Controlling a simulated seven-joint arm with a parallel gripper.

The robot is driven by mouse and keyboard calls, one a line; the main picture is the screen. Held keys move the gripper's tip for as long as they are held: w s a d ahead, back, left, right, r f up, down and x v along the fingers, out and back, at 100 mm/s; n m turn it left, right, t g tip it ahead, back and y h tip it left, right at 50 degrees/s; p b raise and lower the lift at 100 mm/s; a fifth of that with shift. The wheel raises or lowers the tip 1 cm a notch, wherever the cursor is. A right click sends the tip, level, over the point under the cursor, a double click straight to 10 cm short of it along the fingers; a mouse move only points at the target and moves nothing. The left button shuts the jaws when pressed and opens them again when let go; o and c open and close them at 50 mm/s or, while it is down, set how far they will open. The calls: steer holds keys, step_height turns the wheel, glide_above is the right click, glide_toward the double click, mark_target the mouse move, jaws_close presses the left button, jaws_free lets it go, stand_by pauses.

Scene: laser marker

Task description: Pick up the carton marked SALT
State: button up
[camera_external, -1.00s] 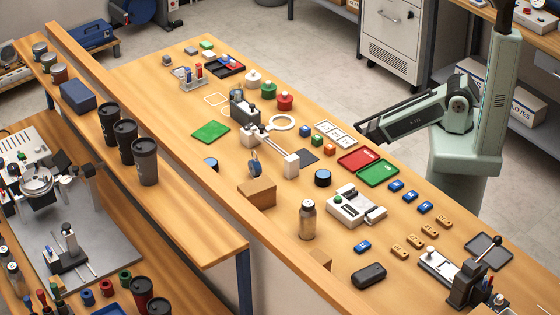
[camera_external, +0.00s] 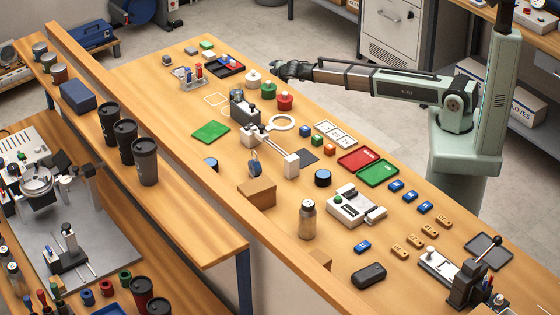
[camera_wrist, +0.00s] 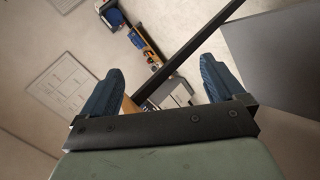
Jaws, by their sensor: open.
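No carton with a readable SALT marking shows in either view. A plain brown cardboard box (camera_external: 257,192) sits on the long bench, and part of another brown box (camera_external: 320,258) shows nearer the front; I cannot read any label on them. My gripper (camera_external: 284,69) is held out level at the bench's far right edge, close in the picture to the white, green and red round pots. In the wrist view my gripper (camera_wrist: 160,66) has its two blue fingers wide apart, with nothing between them.
The white pot (camera_external: 253,78), green pot (camera_external: 268,90) and red pot (camera_external: 285,101) stand near my gripper in the picture. A grey device (camera_external: 244,108), a metal bottle (camera_external: 307,220) and red and green trays (camera_external: 378,173) are on the bench. Dark tumblers (camera_external: 145,162) stand on the left shelf.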

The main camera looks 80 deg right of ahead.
steer(key=w+d+r+n+t+h, duration=0.1)
steer(key=w+r+n+t, duration=0.3)
steer(key=r, duration=1)
steer(key=w+r+t+h, duration=0.1)
steer(key=w+r, duration=0.5)
steer(key=r, duration=0.9)
steer(key=w+a+r+n+t+y, duration=0.1)
steer(key=w+a+r, duration=0.2)
steer(key=a+r, duration=0.35)
steer(key=w+a+r+n+t, duration=0.1)
steer(key=w+a+r, duration=0.25)
steer(key=a, duration=0.55)
steer(key=a+f+m+y, duration=0.2)
steer(key=a+f+y, duration=0.1)
steer(key=a, duration=1.6)
steer(key=g+y, duration=1)
glide_toward(258, 185)
steer(key=shift+n, duration=0.3)
steer(key=x, duration=0.6)
steer(key=shift+s+a, duration=0.1)
steer(key=shift+a, duration=0.05)
steer(key=shift+w+x, duration=0.2)
steer(key=shift+x, duration=2.55)
steer(key=shift+w+f, duration=0.15)
steer(key=shift+f, duration=0.25)
steer(key=shift+f, duration=0.25)
